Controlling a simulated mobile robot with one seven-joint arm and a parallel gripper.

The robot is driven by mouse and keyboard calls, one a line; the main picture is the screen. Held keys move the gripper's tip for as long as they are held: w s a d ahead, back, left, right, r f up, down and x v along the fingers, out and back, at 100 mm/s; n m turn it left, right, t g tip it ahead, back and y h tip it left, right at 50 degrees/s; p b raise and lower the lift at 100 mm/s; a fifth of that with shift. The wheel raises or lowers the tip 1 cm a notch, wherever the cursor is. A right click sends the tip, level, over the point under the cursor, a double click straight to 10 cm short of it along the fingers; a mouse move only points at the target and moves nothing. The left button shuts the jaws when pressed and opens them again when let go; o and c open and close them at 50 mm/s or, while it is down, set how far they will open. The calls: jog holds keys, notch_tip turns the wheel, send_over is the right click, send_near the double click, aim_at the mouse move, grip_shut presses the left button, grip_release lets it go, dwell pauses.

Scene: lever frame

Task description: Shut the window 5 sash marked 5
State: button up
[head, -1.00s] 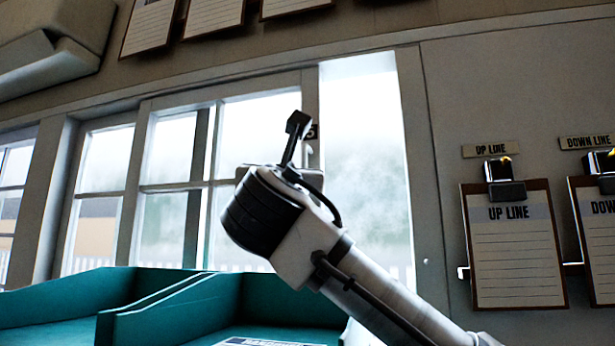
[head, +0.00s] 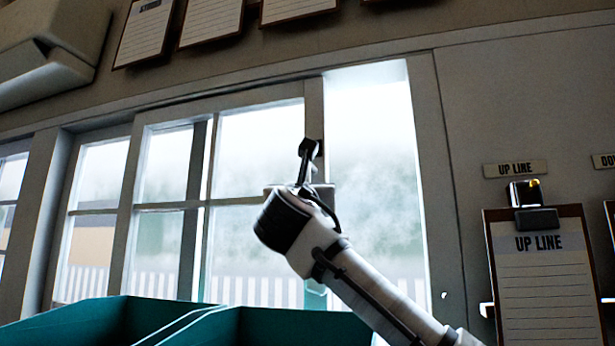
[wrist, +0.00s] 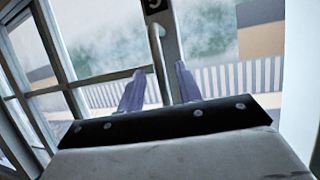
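The window 5 sash (head: 258,140) is a pale framed pane in the head view. Its right stile (head: 314,97) stands left of a tall open gap (head: 372,150). In the wrist view a dark plate with a partly cut-off 5 (wrist: 153,5) sits on the stile, above a pale upright bar handle (wrist: 156,48). My gripper (wrist: 159,70) is open, its two fingers apart on either side of the handle, with space visible on both sides. Whether it touches the handle cannot be told.
Teal open-topped bins (head: 250,325) stand below the window at the front. Right of the gap is the window jamb (head: 440,170), then a wall with an UP LINE clipboard (head: 540,285). More clipboards hang above the window (head: 215,22).

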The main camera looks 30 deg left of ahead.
jog(key=shift+p+x, duration=0.6)
jog(key=shift+x, duration=1.2)
grip_shut()
